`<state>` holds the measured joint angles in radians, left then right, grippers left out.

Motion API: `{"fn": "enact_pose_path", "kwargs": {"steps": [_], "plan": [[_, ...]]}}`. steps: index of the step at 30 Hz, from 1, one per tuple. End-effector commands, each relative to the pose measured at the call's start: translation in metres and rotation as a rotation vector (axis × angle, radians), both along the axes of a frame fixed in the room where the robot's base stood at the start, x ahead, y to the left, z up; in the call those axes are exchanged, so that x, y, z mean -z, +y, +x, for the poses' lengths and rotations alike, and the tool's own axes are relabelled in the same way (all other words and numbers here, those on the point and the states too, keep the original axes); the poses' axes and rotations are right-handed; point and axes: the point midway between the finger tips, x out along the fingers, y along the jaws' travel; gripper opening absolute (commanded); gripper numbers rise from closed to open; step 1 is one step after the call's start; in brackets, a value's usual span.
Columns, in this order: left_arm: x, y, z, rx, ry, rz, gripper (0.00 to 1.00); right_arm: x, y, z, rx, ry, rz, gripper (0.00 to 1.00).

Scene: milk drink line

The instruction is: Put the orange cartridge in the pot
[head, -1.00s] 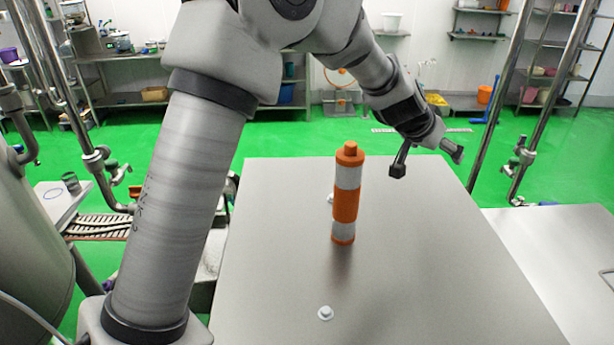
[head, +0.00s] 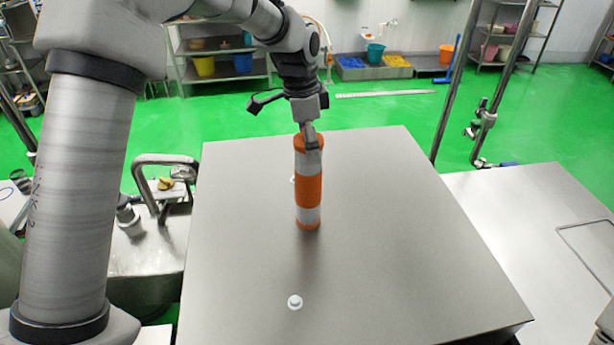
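The orange cartridge (head: 309,190), an orange and light-grey banded cylinder, stands upright on the steel table (head: 400,260). My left gripper (head: 287,121) is open just above and behind its top. One finger sticks out to the left in the air. The other finger points down and overlaps the cartridge's top in the picture; I cannot tell whether it touches. The cartridge's top is partly hidden by that finger. I cannot make out a pot for certain in this view. My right gripper is not in view.
A small white knob (head: 295,302) sits near the table's front. A steel fitting with a curved handle (head: 160,185) stands left of the table. Most of the tabletop is clear.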

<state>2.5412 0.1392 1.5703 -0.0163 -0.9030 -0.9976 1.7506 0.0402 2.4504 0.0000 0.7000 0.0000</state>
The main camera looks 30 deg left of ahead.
Motion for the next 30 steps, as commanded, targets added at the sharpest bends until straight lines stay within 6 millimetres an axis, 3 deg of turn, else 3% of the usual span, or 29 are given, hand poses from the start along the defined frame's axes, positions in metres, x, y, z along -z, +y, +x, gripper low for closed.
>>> {"fn": "enact_pose_path", "kwargs": {"steps": [5, 11, 13, 14, 23, 30], "plan": [[0.001, 0.000, 0.000, 0.000, -0.001, 0.000, 0.91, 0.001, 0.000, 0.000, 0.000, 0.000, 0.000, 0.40], [0.001, 0.000, 0.000, 0.000, -0.001, 0.000, 0.20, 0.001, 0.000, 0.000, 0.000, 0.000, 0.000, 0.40], [0.001, 0.000, 0.000, 0.000, -0.001, 0.000, 0.16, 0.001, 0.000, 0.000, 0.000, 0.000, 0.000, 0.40], [0.000, 0.000, 0.000, 0.000, -0.001, 0.000, 0.09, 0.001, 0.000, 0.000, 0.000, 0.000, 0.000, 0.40], [-0.002, 0.000, 0.001, 0.000, -0.002, 0.000, 0.09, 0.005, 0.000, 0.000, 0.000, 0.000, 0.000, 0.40], [-0.025, 0.000, 0.001, -0.001, -0.007, 0.000, 0.09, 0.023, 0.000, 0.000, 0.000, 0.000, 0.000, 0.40]]}}
